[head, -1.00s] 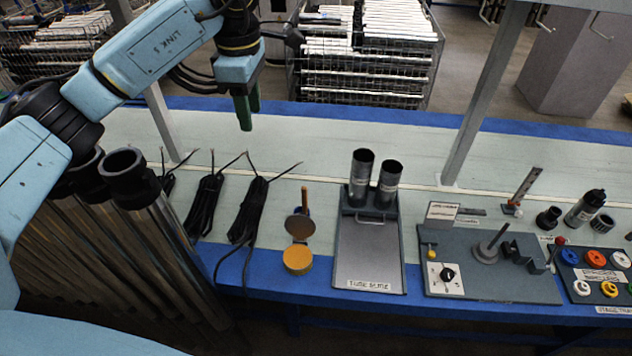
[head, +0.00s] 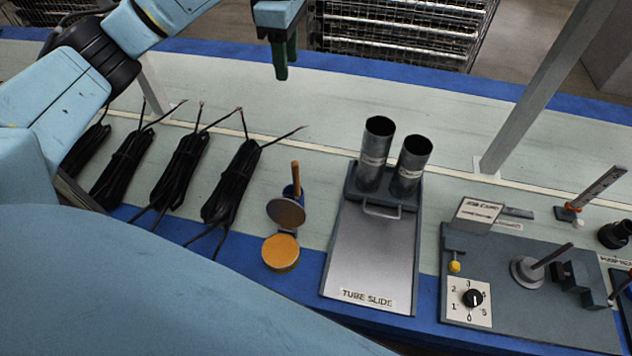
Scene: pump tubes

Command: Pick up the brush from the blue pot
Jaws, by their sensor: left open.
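The brush (head: 296,177) stands upright with its wooden handle pointing up from the small blue pot (head: 288,190). Its lower end is hidden inside the pot. My left gripper (head: 281,72), with green fingers, hangs above the far part of the bench, behind and well clear of the brush. It is open and nothing shows between its fingers. My right gripper is not in view.
The bench behind is clear.

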